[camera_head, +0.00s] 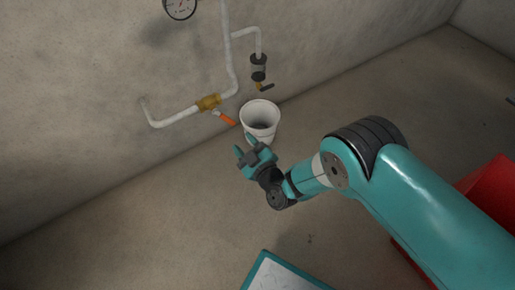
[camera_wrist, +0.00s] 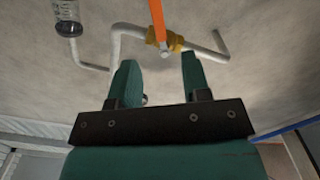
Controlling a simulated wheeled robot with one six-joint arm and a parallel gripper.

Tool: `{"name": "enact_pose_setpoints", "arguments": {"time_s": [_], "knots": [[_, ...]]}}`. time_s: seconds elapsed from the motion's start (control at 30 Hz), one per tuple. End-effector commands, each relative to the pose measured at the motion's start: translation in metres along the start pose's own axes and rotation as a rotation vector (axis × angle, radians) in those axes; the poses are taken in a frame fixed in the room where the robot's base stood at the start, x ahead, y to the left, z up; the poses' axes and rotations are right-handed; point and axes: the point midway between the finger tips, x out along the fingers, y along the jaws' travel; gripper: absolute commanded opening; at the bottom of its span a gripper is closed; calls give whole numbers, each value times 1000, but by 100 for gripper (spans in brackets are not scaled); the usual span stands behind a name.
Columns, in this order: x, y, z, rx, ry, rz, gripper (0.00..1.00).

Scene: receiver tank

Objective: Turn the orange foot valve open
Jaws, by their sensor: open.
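The orange foot valve shows in the head view as a brass body on a white pipe low on the wall, with an orange lever (camera_head: 226,119) slanting down to the right. In the wrist view the brass body (camera_wrist: 174,43) sits just beyond the fingertips, and the lever (camera_wrist: 157,18) runs up out of the frame. My gripper (camera_head: 246,145) is in front of the wall, below and right of the lever, apart from it. In the wrist view my gripper (camera_wrist: 160,60) is open, with nothing between its two teal fingers.
A white bucket (camera_head: 260,116) stands on the floor right beside the lever and just behind my gripper. Above it hangs a dark-bodied pipe fitting (camera_head: 259,68) with a small tap. A gauge (camera_head: 180,8) is high on the wall. The floor at left is clear.

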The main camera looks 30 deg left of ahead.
Motion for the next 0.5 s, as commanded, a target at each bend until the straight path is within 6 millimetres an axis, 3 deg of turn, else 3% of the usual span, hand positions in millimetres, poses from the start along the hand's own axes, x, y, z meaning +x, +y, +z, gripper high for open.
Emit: {"name": "enact_pose_setpoints", "arguments": {"time_s": [0.03, 0.5], "knots": [[-6, 6, -6, 3, -5, 4, 44], [-44, 4, -6, 0, -3, 1, 44]]}}
